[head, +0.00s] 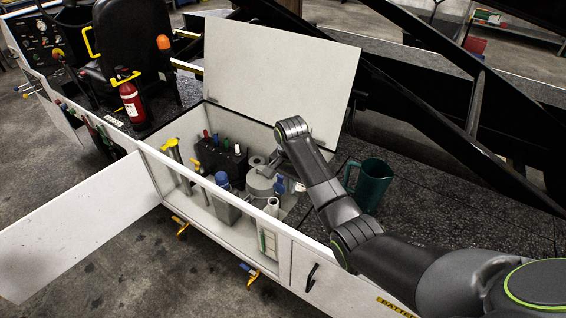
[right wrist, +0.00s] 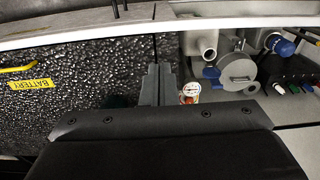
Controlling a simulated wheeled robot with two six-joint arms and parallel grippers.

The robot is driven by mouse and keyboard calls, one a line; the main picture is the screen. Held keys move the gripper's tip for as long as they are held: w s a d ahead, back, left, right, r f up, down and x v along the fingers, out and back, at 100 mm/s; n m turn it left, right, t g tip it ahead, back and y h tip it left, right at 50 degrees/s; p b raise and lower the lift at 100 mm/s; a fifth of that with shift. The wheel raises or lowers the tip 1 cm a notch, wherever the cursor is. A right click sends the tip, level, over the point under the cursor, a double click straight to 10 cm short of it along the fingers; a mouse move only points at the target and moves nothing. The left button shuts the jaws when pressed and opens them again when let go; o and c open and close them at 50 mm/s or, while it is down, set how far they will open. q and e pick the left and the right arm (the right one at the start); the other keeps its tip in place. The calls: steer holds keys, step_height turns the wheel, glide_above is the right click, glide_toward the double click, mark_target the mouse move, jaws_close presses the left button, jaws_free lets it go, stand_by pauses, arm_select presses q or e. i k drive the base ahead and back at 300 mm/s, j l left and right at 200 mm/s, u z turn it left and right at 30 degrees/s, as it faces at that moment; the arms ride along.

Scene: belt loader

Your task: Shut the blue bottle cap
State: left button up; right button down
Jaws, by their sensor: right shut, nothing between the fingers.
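The blue bottle cap (head: 222,179) is at the top of a grey bottle (head: 224,207) inside the open white compartment. The cap also shows at the upper right of the right wrist view (right wrist: 283,45), beside a pale round rim; I cannot tell how far it is seated. My right gripper (head: 294,186) reaches into the compartment's right side, to the right of the bottle and apart from it. Its fingers are shut and empty in the right wrist view (right wrist: 156,85). My left gripper is not in view.
A grey round canister (head: 261,186) with a blue lever (head: 279,185) stands between gripper and bottle. A white pipe (head: 272,206) rises in front. The raised lid (head: 275,75) and a green jug (head: 370,185) flank the arm.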

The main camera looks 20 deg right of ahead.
mark_target(278, 186)
steer(key=i+l, duration=0.2)
steer(key=i, duration=0.2)
steer(key=i+l, duration=0.2)
steer(key=i, duration=0.2)
